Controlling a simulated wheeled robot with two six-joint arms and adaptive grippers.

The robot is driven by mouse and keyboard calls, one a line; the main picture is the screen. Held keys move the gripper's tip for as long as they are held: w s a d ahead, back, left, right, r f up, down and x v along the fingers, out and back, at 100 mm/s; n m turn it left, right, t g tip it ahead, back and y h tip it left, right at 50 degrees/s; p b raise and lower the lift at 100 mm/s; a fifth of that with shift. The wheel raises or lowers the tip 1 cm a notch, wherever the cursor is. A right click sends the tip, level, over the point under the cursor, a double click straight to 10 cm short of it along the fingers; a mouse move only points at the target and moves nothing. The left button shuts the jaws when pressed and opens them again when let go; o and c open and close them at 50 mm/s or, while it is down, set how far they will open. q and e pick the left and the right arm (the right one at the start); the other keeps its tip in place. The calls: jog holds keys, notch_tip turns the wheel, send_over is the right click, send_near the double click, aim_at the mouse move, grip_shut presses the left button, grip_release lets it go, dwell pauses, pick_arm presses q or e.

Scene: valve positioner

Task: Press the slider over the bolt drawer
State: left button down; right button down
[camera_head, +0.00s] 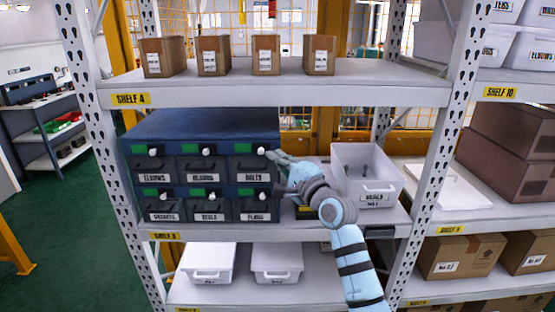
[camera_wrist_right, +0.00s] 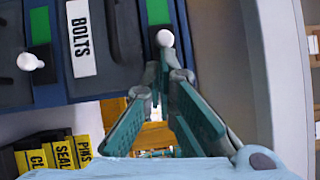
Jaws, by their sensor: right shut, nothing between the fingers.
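The blue drawer cabinet (camera_head: 200,122) stands on the middle shelf. Its BOLTS drawer (camera_head: 247,169) is at the top right and looks closed. Above that drawer is a green strip with the slider's white knob (camera_head: 262,151) at its right end. The knob (camera_wrist_right: 165,38) and the BOLTS label (camera_wrist_right: 80,37) also show in the right wrist view, turned sideways. My right gripper (camera_head: 271,154) is shut and empty, its fingertips (camera_wrist_right: 164,62) right at the knob. I cannot tell whether they touch it. My left gripper is not in view.
The slider knob over the PLUGS drawer (camera_wrist_right: 30,62) is close by, left in the wrist view. A white open bin (camera_head: 365,160) stands right of the cabinet, behind my right arm. Yellow-labelled boxes (camera_wrist_right: 62,153) lie beside the cabinet. A shelf with cartons (camera_head: 215,90) is above.

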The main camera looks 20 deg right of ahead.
aim_at(261, 150)
jog(key=a+p, duration=0.1)
jog(key=a, duration=0.1)
jog(key=w+a+p, duration=0.1)
jog(key=a+p, duration=0.1)
jog(key=a, duration=0.1)
jog(key=shift+w+r, duration=0.1)
jog(key=shift+a, duration=0.2)
jog(key=shift+d, duration=0.1)
jog(key=shift+d+f, duration=0.15)
jog(key=shift+f, duration=0.05)
